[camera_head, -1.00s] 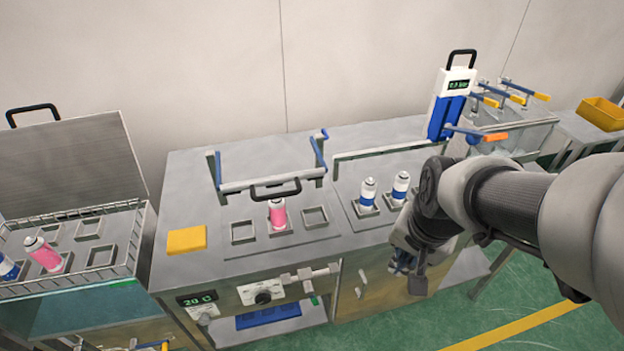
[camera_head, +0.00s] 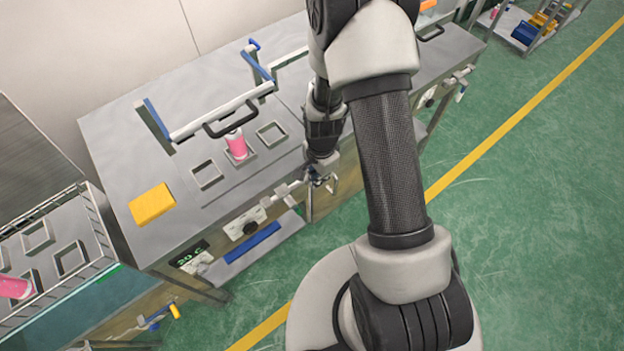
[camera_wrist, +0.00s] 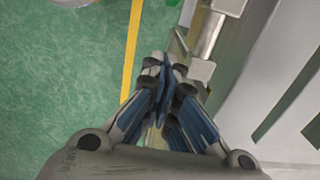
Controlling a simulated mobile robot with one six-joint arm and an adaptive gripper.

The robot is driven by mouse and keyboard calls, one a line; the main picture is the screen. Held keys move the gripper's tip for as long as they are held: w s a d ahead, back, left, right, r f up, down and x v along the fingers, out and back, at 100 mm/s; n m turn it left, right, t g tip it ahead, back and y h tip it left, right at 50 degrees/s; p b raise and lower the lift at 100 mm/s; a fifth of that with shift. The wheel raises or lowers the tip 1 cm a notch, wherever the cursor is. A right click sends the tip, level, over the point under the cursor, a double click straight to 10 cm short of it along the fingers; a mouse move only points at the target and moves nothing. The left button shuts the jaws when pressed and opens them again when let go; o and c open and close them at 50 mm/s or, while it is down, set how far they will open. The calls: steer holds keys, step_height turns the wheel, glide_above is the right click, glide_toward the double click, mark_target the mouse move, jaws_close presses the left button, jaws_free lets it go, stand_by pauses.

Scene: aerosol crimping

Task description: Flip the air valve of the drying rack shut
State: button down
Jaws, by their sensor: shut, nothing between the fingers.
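A wire-walled rack (camera_head: 105,235) with square holders stands at the left edge of the head view. A small blue valve with a yellow handle (camera_head: 172,311) shows low on its front; I cannot tell its exact lever position. My gripper (camera_head: 325,186) points down at the front of the middle bench, well right of that valve. In the wrist view my gripper (camera_wrist: 163,68) is shut and empty, its blue-grey fingers together. The valve is not in the wrist view.
The middle bench (camera_head: 115,130) carries a yellow block (camera_head: 152,203), a pink can (camera_head: 236,145) and a black-handled bar (camera_head: 222,110). A grey pipe fitting (camera_wrist: 208,40) lies close to my fingers. Green floor (camera_head: 530,200) is open at right.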

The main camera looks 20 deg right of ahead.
mark_target(294, 206)
steer(key=s+a+f+b, duration=0.1)
steer(key=a+f+b, duration=0.3)
steer(key=f, duration=0.4)
steer(key=shift+f, duration=0.2)
steer(key=shift+s, duration=0.1)
steer(key=shift+s+a+f, duration=0.15)
steer(key=shift+a+f, duration=0.35)
steer(key=shift+f, duration=0.1)
steer(key=shift+d, duration=0.1)
